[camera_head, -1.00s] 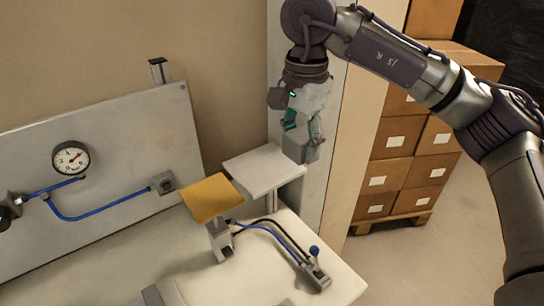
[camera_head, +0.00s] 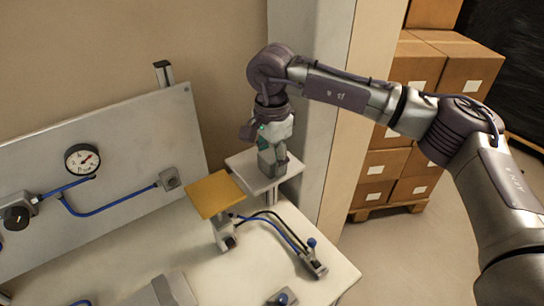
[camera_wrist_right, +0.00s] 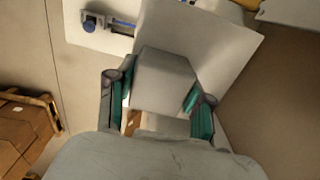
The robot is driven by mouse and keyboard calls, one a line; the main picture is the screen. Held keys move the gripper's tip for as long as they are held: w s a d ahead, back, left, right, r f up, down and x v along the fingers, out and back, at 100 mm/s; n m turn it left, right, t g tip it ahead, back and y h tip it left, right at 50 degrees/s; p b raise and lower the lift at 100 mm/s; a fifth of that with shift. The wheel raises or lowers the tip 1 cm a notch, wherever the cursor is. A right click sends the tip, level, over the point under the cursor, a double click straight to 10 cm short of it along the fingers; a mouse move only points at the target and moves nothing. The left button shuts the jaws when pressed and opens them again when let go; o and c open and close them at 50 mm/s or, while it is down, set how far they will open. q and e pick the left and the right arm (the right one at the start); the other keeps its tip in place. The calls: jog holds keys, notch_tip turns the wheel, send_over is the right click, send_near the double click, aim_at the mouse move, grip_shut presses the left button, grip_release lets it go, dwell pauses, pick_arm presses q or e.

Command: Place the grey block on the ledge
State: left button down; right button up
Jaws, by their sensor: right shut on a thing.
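My right gripper (camera_head: 271,158) is over the white square ledge (camera_head: 247,174) in the head view, pointing down. It is shut on the grey block (camera_head: 268,167), which is at or just above the ledge's top; I cannot tell whether they touch. In the right wrist view the grey block (camera_wrist_right: 162,78) sits between the two teal-padded fingers of the right gripper (camera_wrist_right: 158,94). The ledge (camera_wrist_right: 218,40) lies behind the block there, reaching to the upper right. My left gripper is not in view.
A yellow plate (camera_head: 215,194) on a stand is close to the ledge's left. A wall panel with a gauge (camera_head: 82,159) and blue hoses is farther left. A fixture with a blue knob (camera_head: 314,258) stands in front. Stacked cartons (camera_head: 385,165) are at right.

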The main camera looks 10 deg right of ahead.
aim_at(272, 155)
jog(key=shift+f, duration=0.1)
jog(key=o, duration=1.3)
jog(key=shift+o, duration=0.2)
jog(key=shift+r, duration=0.55)
notch_tip(272, 155, up, 10)
jog(key=b, duration=0.2)
jog(key=shift+f+b, duration=0.15)
jog(key=shift+b, duration=0.2)
jog(key=shift+r, duration=0.75)
